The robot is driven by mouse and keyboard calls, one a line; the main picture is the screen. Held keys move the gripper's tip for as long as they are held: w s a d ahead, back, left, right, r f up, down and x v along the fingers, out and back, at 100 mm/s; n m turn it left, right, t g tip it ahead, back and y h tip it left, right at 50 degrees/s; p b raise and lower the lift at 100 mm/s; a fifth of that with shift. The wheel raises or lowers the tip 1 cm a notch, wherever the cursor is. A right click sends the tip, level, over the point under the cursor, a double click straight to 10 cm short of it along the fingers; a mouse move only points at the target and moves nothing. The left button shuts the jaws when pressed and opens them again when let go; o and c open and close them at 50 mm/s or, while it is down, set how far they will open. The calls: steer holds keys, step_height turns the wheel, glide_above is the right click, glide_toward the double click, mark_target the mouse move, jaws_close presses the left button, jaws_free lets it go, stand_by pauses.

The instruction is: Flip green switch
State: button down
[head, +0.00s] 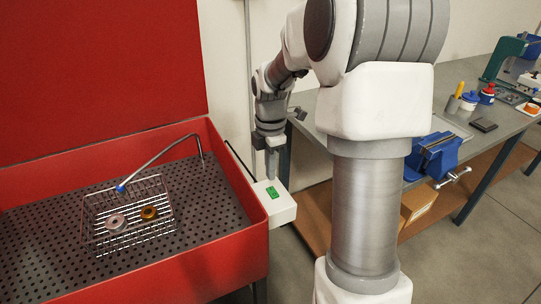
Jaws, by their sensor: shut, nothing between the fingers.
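The green switch (272,192) sits on top of a small white box (284,212) fixed at the right side of the red parts washer. My gripper (271,176) points down just above and behind the switch, close to the box's far edge. Its fingers are shut with nothing between them. I cannot tell from this view whether the fingertips touch the box. The switch's tilt is too small to make out.
The red washer basin (236,225) stands left, its raised lid (95,65) behind. A wire basket (165,230) holding two round parts and a bent spout (155,157) are inside. A workbench (470,140) with a blue vise (437,153) stands right.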

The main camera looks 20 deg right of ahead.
mark_target(271, 190)
steer(key=shift+f+b, duration=0.3)
steer(key=shift+f, duration=1.65)
steer(key=shift+f, duration=0.15)
steer(key=shift+s, duration=0.15)
steer(key=shift+s+r+p, duration=0.2)
steer(key=shift+s+p, duration=0.15)
steer(key=shift+s, duration=0.25)
steer(key=shift+r, duration=0.1)
